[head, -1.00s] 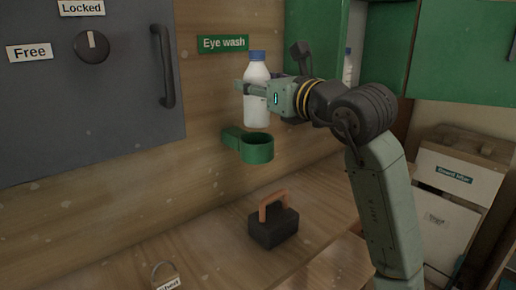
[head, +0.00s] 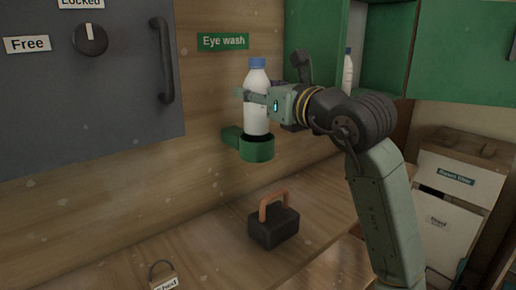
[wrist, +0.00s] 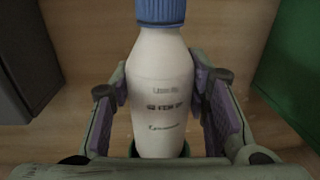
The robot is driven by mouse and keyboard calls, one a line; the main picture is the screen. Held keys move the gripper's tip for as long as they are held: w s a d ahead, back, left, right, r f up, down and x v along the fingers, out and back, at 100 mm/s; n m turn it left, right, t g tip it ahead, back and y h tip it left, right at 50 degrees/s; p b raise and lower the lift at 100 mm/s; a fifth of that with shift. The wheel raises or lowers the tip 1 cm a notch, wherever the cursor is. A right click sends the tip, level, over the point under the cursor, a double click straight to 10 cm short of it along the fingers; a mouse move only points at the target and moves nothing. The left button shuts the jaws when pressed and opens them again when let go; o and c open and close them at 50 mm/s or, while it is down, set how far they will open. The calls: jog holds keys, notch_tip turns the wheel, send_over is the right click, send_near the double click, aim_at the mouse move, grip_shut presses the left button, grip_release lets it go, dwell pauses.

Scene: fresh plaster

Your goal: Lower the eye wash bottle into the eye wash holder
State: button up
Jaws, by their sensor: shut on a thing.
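The eye wash bottle (head: 257,112) is white with a blue cap and stands upright in the head view. My gripper (head: 256,97) is shut on its body from the right. In the wrist view the bottle (wrist: 160,90) is between both finger pads. The eye wash holder (head: 257,150) is a green ring on the wall under the "Eye wash" sign. The bottle's lower end is at the holder's opening, and its base is hidden behind the front rim. In the wrist view only small green bits of the holder (wrist: 73,160) show below the bottle.
A grey cabinet door (head: 90,90) with a knob and handle is at left. A black block with an orange handle (head: 274,220) and a tagged padlock (head: 162,275) lie on the wooden bench. An open green cabinet (head: 385,50) holds another bottle (head: 347,70) behind my arm.

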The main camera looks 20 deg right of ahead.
aim_at(265, 119)
jog(key=shift+f+b, duration=2.15)
jog(key=shift+f, duration=0.35)
dwell(1.2)
jog(key=o, duration=1.5)
jog(key=shift+c, duration=0.2)
